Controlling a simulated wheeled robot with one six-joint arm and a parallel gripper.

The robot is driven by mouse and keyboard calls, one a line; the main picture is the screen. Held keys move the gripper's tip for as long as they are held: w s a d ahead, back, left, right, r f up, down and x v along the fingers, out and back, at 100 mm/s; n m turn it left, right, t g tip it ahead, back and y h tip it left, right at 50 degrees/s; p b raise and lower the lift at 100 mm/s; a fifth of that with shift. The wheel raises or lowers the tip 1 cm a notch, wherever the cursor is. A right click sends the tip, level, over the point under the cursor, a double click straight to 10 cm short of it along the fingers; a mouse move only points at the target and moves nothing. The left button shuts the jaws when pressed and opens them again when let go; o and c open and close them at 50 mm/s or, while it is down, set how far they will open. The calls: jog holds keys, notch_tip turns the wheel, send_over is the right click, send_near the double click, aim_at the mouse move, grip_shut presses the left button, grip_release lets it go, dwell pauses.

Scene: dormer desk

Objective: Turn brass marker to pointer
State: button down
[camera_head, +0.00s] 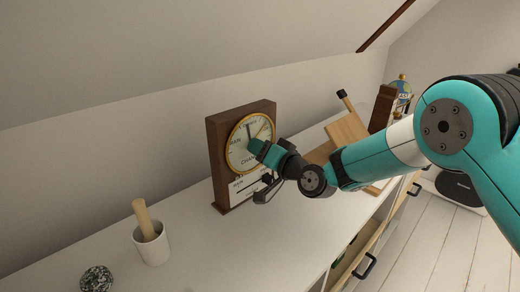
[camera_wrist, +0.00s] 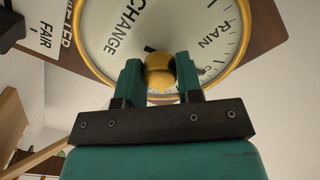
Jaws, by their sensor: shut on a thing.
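A barometer in a brown wooden case (camera_head: 217,165) stands upright on the white desk top. Its round pale dial (camera_head: 237,155) has a brass rim and words such as RAIN and CHANGE; it also fills the top of the wrist view (camera_wrist: 105,35). A dark pointer (camera_head: 249,131) points up in the head view. My gripper (camera_wrist: 160,78) is shut on a round brass knob (camera_wrist: 160,68) in front of the dial, one finger on each side. In the head view my gripper (camera_head: 258,147) covers the dial's right part. The brass marker is not clearly visible behind it.
Left of the barometer stand a white cup (camera_head: 152,249) with a wooden stick and a speckled round stone (camera_head: 96,279). A wooden stand (camera_head: 347,130) with a black-tipped rod and a small globe (camera_head: 404,86) are behind my arm. The sloped ceiling is above.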

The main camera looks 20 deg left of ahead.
jog(key=shift+f+n+b, duration=0.15)
jog(key=shift+n+b, duration=0.15)
jog(key=shift+b, duration=0.3)
jog(key=n+b, duration=1.1)
jog(key=b, duration=0.8)
jog(key=shift+w+d, duration=0.1)
jog(key=shift+w, duration=0.05)
jog(key=shift+n, duration=0.3)
jog(key=c, duration=0.8)
grip_release()
